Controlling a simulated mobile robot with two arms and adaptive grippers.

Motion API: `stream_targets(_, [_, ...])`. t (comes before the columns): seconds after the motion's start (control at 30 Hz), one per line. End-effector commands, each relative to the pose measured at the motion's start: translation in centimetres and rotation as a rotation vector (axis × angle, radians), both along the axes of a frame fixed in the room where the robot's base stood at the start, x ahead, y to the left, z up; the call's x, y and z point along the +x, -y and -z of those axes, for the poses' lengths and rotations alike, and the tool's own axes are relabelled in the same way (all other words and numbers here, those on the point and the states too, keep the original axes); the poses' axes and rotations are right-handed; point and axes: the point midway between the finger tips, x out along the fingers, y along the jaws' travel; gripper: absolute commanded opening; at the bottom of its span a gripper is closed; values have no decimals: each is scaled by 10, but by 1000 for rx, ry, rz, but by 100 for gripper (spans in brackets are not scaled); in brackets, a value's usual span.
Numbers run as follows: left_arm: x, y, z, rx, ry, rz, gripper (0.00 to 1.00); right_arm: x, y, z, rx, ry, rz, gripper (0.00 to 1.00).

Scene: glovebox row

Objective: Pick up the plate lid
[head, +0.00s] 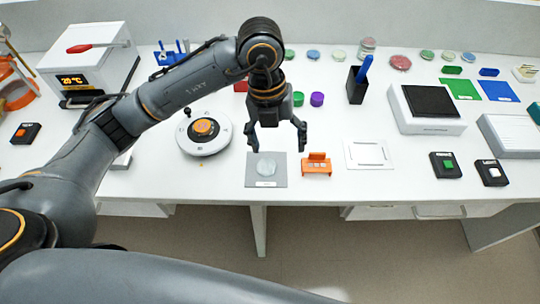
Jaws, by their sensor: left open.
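A clear, round, shallow piece (267,167), which looks like the plate lid, lies on a grey square pad (251,181) near the table's front edge. I cannot tell whether a dish lies under it. My left gripper (278,143) points down with its two fingers spread and nothing between them. In the picture it is just above and slightly right of the clear piece, apart from it. Its exact height over the table is hard to tell. My right gripper is not in view.
An orange holder (316,166) stands just right of the pad, with a white square frame (369,155) beyond it. A round white device (203,133) with an orange centre stands to the left. Green and purple caps (317,99) are behind the gripper.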

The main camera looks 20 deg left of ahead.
Motion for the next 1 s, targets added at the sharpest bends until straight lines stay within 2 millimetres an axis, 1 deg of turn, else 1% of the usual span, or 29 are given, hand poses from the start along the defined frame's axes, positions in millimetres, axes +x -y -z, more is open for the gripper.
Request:
stream_targets(0.03, [6, -15, -4, 66, 19, -28, 78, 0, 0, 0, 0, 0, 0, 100])
stream_targets(0.1, [10, -28, -5, 129, 32, -60, 78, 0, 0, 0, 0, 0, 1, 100])
stream_targets(0.2, [12, -35, 0, 162, 36, -76, 78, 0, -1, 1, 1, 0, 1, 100])
stream_targets(0.27, [11, -35, 10, 162, 33, -77, 78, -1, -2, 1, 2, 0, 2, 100])
stream_targets(0.33, [10, -35, 24, 160, 30, -75, 78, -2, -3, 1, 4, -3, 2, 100])
stream_targets(0.5, [11, -35, 54, 162, 32, -75, 78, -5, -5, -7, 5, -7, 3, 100])
stream_targets(0.6, [11, -35, 68, 160, 33, -75, 78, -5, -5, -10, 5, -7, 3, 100])
stream_targets(0.77, [12, -35, 79, 159, 36, -73, 78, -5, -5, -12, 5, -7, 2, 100])
stream_targets(0.87, [13, -33, 87, 159, 32, -74, 78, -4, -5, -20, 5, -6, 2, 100])
stream_targets(1.0, [15, -32, 108, 160, 31, -73, 78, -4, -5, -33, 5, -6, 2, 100])
